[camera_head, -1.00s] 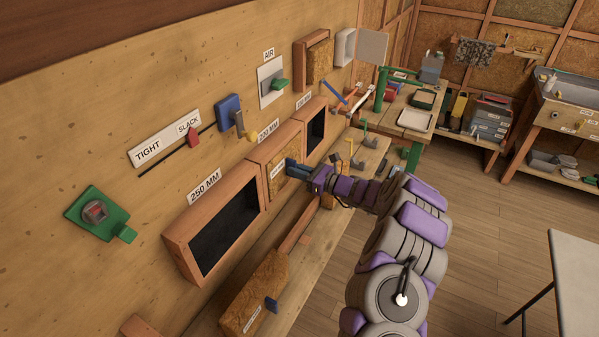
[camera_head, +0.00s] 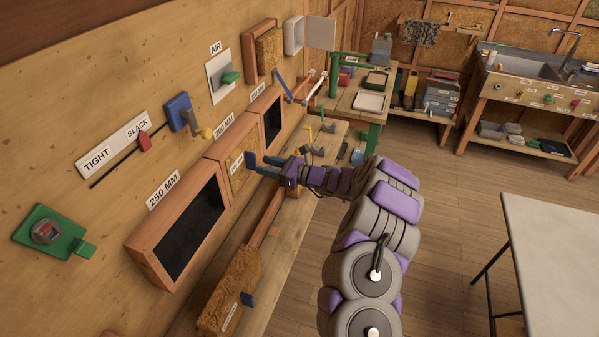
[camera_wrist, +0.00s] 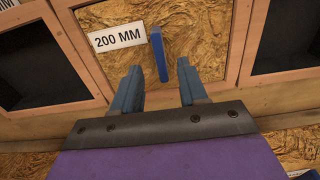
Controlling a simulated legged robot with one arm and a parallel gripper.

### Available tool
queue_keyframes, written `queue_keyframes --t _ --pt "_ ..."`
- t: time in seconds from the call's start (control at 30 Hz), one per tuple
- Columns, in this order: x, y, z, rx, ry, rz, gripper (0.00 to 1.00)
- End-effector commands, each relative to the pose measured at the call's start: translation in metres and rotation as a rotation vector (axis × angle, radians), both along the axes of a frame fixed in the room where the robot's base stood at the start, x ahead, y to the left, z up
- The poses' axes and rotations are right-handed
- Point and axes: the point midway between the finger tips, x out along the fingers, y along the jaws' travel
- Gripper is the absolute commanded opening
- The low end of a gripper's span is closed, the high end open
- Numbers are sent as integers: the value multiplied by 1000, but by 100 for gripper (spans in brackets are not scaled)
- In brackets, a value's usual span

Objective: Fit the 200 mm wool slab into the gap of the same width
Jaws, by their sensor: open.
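The 200 mm wool slab (camera_head: 236,182) is golden brown and sits in the wall gap marked 200 MM. In the wrist view the slab (camera_wrist: 205,40) fills the visible part of its wooden frame, with a white 200 MM label and an upright blue tab (camera_wrist: 158,52) on its face. My gripper (camera_head: 266,165) is open and empty in front of the slab. In the wrist view its blue fingers (camera_wrist: 159,72) stand apart, either side of the tab's lower end; I cannot tell whether they touch it.
The 250 MM gap (camera_head: 190,232) on the left is dark and empty, as is the gap on the right (camera_head: 272,120). Another wool slab (camera_head: 228,288) with a blue tab lies on the bench below. A pale table (camera_head: 560,250) stands at right; the floor between is clear.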

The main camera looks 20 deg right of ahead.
Motion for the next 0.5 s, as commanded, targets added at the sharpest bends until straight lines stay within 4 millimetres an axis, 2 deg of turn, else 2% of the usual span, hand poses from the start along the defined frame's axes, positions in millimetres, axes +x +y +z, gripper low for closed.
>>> queue_keyframes --t 0.1,0.5 --pt "-16 -26 2 2 -1 -6 43" --pt "-64 -92 0 -1 1 -5 43"
